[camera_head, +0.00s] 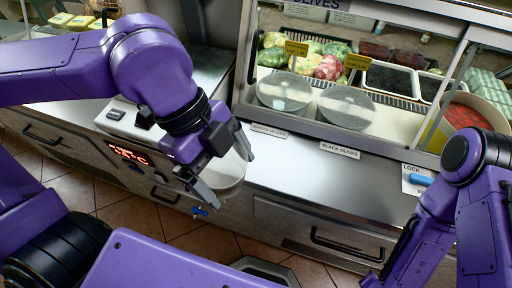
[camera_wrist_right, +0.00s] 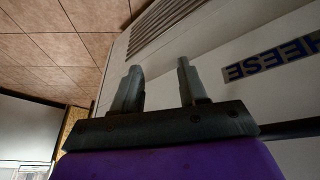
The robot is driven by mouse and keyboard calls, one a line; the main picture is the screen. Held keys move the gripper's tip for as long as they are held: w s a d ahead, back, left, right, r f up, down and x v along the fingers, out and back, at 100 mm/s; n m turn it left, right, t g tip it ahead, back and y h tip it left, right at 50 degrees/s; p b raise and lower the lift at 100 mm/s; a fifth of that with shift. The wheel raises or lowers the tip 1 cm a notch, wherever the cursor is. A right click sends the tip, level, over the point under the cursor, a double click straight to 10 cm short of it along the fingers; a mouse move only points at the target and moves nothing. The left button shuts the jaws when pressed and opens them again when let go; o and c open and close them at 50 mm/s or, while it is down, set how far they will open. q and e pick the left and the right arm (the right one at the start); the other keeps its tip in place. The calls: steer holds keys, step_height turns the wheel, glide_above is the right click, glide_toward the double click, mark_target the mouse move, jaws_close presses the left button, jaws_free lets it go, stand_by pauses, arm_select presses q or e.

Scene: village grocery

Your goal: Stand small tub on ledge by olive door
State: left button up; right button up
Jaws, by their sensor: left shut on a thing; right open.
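My left gripper (camera_head: 226,168) is shut on a small pale tub (camera_head: 231,178), one finger on each side of it. The tub is at the left end of the steel ledge (camera_head: 300,180), beside the scale; whether it touches a surface is unclear. The glass olive door (camera_head: 310,112) rises behind the ledge, with labels "Green olives" (camera_head: 269,131) and "Black olives" (camera_head: 340,150) below it. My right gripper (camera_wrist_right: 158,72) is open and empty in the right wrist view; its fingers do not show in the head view.
A scale with a red lit display (camera_head: 129,153) stands left of the tub. The ledge before the door is bare. A "Lock" label with a blue piece (camera_head: 419,180) is at right. Drawers (camera_head: 340,235) are below. A "Cheese" sign (camera_wrist_right: 272,62) is near my right gripper.

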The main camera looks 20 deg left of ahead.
mark_target(237, 151)
arm_select(q)
steer(key=shift+n, duration=0.3)
steer(key=w+p, duration=0.1)
steer(key=p, duration=0.2)
steer(key=w+p, duration=0.1)
steer(key=p, duration=0.1)
steer(key=w+p, duration=0.2)
steer(key=p, duration=0.1)
steer(key=shift+w+d+f+p, duration=0.1)
steer(key=shift+d+f+p, duration=0.05)
steer(key=shift+f+p, duration=0.15)
steer(key=w+f, duration=0.5)
steer(key=w, duration=0.1)
steer(key=w+f+p, duration=0.1)
steer(key=w+f, duration=0.2)
steer(key=shift+d+f, duration=0.3)
steer(key=shift+f, duration=0.05)
steer(key=f+p, duration=0.1)
steer(key=f, duration=0.2)
steer(key=shift+w+f, duration=0.3)
steer(key=shift+f, duration=0.1)
steer(key=o, duration=0.7)
steer(key=shift+r, duration=0.15)
steer(key=s+v, duration=0.1)
steer(key=v, duration=1)
steer(key=shift+w+a+r+b, duration=0.25)
steer(key=shift+w+r+b, duration=0.1)
steer(key=shift+b, duration=0.05)
